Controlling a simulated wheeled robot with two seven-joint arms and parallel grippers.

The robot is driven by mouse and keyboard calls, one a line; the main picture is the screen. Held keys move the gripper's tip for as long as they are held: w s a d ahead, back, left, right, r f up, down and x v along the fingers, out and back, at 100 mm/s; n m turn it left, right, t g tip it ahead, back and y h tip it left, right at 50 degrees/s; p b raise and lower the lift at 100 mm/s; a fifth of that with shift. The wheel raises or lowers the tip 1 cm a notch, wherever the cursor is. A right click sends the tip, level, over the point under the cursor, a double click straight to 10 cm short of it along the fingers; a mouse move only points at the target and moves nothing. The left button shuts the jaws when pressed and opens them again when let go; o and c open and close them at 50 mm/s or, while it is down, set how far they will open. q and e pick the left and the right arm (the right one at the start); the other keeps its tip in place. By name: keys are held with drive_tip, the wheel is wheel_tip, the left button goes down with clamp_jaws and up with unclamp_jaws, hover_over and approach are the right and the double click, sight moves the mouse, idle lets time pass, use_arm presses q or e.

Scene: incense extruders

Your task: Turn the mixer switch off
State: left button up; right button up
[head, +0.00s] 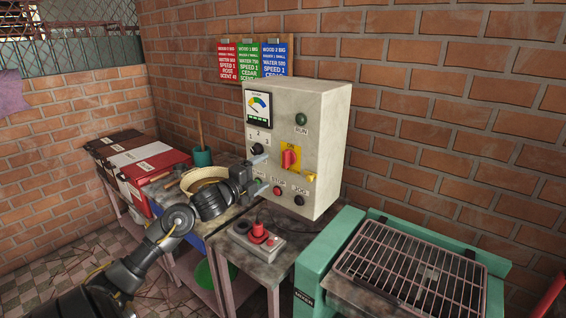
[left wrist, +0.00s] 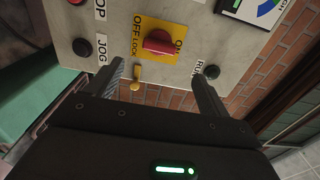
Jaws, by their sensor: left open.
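The mixer switch is a red rotary knob (head: 290,159) on a yellow plate on the front of the grey control box (head: 325,130). In the left wrist view the red knob (left wrist: 158,42) lies beyond the fingertips, with OFF and ON printed at opposite sides of its plate. Exactly which mark it points to is hard to tell. My left gripper (head: 262,170) is open and empty in front of the box, left of the knob in the head view. In the left wrist view its fingers (left wrist: 157,74) are spread apart, not gripping the knob. My right gripper is not in view.
A small brass-coloured part (left wrist: 133,77) sticks out beside the plate. RUN, STOP and JOG buttons surround the switch. A red-knobbed grey pedestal (head: 258,238) stands below, and a green machine with a wire rack (head: 410,265) at right.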

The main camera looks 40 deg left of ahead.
sight(284, 161)
use_arm(q)
drive_tip(key=w+p, duration=0.2)
drive_tip(key=w, duration=0.7)
drive_tip(key=shift+w+a+p, duration=0.1)
drive_tip(key=shift+w+p, duration=0.1)
drive_tip(key=shift+p, duration=0.2)
drive_tip(key=shift+w, duration=0.65)
drive_tip(key=shift+c, duration=0.4)
drive_tip(key=c, duration=0.9)
